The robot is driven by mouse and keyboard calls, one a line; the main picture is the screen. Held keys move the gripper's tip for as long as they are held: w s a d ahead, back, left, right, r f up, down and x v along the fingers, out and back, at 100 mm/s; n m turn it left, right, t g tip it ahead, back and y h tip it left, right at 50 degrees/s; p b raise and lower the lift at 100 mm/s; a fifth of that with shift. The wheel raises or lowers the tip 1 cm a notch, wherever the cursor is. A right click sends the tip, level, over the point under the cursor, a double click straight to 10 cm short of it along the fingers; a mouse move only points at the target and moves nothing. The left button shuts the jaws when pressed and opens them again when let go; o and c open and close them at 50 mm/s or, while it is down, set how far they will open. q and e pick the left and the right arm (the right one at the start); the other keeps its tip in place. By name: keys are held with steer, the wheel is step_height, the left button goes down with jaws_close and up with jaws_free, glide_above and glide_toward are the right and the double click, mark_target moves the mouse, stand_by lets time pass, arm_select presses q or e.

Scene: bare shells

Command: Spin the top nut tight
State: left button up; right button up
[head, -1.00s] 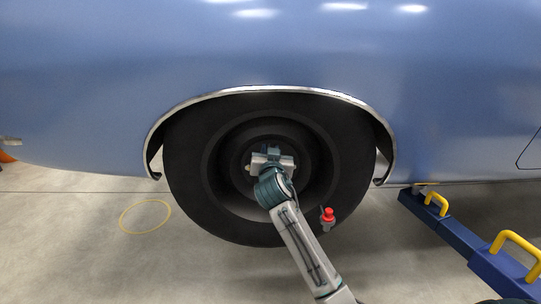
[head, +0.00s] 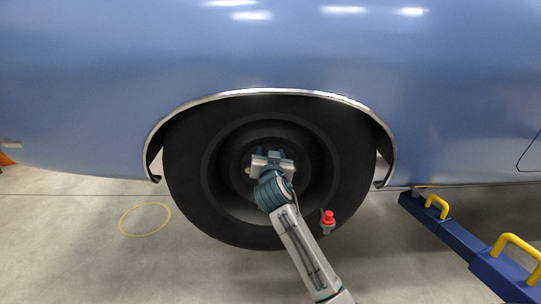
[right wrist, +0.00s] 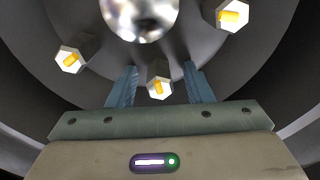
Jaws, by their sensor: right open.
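The wheel (head: 190,190) sits in the arch of a blue car, with its hub partly hidden behind my right gripper (head: 270,151). In the right wrist view, my right gripper (right wrist: 160,68) has its two blue fingers apart. A silver nut (right wrist: 159,90) with a yellow centre shows between them, with gaps on both sides. I cannot tell whether the fingers reach past its depth. Other nuts show at the left (right wrist: 70,60) and upper right (right wrist: 232,14). A shiny hub cap (right wrist: 140,15) is at the top. My left gripper is not in view.
A red-topped grey piece (head: 328,219) shows at the tyre's lower right. Blue lift arms (head: 450,235) with yellow handles (head: 518,248) stand at the right. A yellow ring (head: 145,219) marks the floor at left, where the floor is clear.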

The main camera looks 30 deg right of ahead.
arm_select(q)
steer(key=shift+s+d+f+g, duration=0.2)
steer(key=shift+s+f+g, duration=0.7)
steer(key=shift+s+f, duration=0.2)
arm_select(e)
steer(key=v, duration=1)
steer(key=shift+s, duration=0.35)
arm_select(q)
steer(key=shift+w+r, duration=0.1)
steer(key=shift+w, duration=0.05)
arm_select(e)
steer(key=shift+a, duration=0.15)
